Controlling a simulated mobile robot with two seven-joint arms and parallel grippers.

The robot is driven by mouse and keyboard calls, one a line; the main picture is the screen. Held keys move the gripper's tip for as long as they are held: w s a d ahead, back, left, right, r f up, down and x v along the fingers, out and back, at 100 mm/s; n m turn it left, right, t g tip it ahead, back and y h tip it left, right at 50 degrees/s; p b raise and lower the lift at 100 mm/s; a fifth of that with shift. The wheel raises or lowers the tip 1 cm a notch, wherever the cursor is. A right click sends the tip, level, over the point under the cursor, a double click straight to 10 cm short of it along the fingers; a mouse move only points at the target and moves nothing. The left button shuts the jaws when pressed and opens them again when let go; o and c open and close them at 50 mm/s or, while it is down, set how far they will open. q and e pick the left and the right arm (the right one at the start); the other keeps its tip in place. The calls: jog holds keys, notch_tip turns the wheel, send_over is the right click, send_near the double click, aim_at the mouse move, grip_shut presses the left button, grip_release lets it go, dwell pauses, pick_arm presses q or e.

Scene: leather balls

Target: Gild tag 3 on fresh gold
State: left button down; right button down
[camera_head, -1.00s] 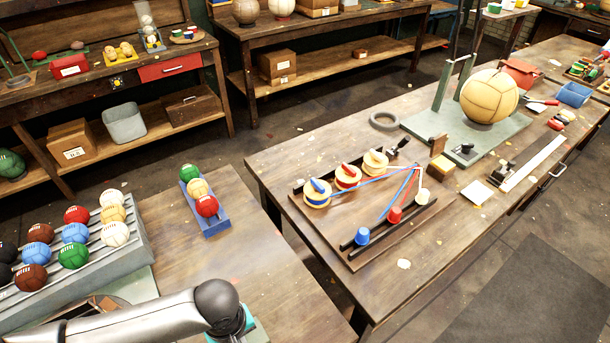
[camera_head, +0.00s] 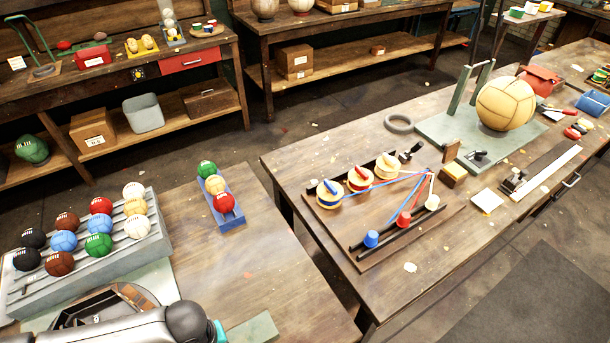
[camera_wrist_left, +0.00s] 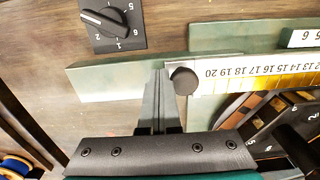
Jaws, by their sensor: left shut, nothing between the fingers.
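In the left wrist view my left gripper (camera_wrist_left: 158,85) is shut and empty, its fingertips beside a dark round knob (camera_wrist_left: 183,81). The knob sits at the end of a pale scale (camera_wrist_left: 222,73) numbered up to 20. A gold strip (camera_wrist_left: 270,83) runs along the scale. Below it is part of a dark wheel (camera_wrist_left: 262,125) with numbered segments; I cannot make out a tag 3 for sure. A black dial (camera_wrist_left: 105,20) with numbers stands above. Contact between fingers and knob cannot be told. In the head view the wheel (camera_head: 108,305) shows at the lower left, partly behind my arm.
A blue holder (camera_head: 232,222) with three balls stands behind. A green bar (camera_wrist_left: 115,78) lies left of the knob. The right bench (camera_head: 445,265) carries spools and a large tan ball (camera_head: 506,103).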

pick_arm(q)
jog(key=shift+s+a+p, duration=0.4)
jog(key=shift+s+a, duration=0.25)
jog(key=shift+a, duration=0.25)
jog(key=shift+s+a+p, duration=0.35)
jog(key=shift+s+a, duration=0.25)
jog(key=shift+a, duration=0.3)
jog(key=r, duration=0.1)
jog(key=p, duration=0.1)
jog(key=r, duration=0.1)
jog(key=shift+w+d+r+p, duration=0.2)
jog(key=shift+d+r+p, duration=0.05)
jog(key=shift+r+p, duration=0.1)
jog(key=r, duration=0.3)
jog(key=shift+w+d+r+b, duration=0.15)
jog(key=shift+w+d+b, duration=0.05)
jog(key=shift+d+b, duration=0.15)
